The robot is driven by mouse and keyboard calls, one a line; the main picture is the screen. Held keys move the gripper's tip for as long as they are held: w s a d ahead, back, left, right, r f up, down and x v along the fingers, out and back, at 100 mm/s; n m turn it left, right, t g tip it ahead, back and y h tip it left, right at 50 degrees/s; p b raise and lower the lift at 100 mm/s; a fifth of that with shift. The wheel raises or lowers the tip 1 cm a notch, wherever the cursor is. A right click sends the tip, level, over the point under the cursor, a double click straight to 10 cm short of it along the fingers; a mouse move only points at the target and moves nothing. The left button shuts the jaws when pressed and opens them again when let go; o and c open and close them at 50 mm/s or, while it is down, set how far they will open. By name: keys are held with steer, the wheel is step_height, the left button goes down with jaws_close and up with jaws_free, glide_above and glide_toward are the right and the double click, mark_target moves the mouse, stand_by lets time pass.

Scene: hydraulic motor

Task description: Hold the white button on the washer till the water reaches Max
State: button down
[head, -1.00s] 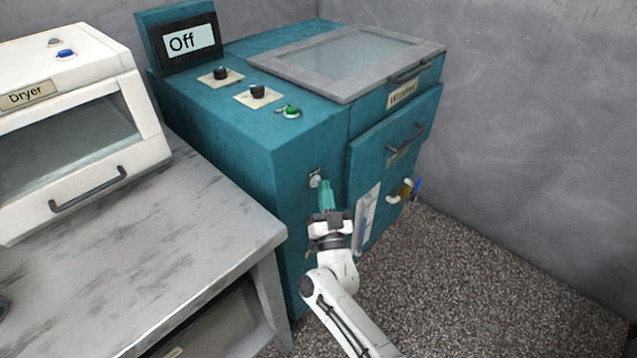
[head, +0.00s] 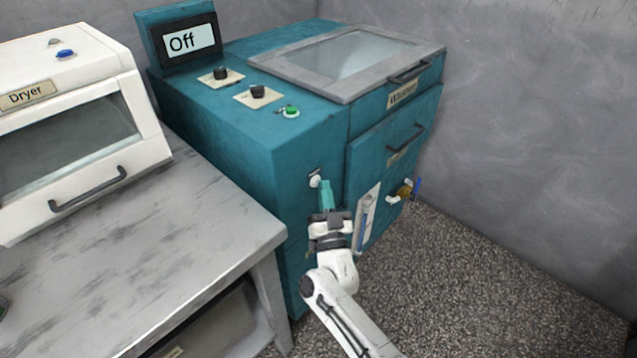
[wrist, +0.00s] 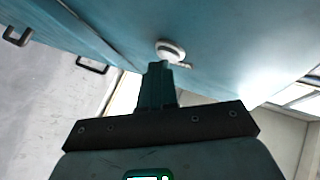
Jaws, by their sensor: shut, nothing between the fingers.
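The teal washer (head: 225,150) stands in the middle of the head view. Its white round button (head: 315,181) is on the front face; it also shows in the wrist view (wrist: 171,50). My gripper (head: 325,183) is shut and empty, its teal fingertips right beside the button. In the wrist view the fingertips (wrist: 158,67) overlap the button's lower edge; I cannot tell whether they touch it. A white gauge with a blue tube (head: 364,222) is on the washer's front, right of my gripper. Its level and Max mark are too small to read.
The washer's display (head: 191,41) reads "Off". Black knobs (head: 257,91) and a green button (head: 291,111) are on its top. A valve with a blue handle (head: 417,188) sticks out at the right. A dryer (head: 75,120) stands on the grey table (head: 150,265) at left.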

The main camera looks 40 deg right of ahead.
steer(key=shift+s, duration=0.1)
stand_by(0.3)
steer(key=shift+s, duration=0.7)
steer(key=s+p, duration=0.1)
steer(key=s, duration=0.4)
steer(key=shift+d+p, duration=0.1)
steer(key=shift+p, duration=0.3)
stand_by(0.3)
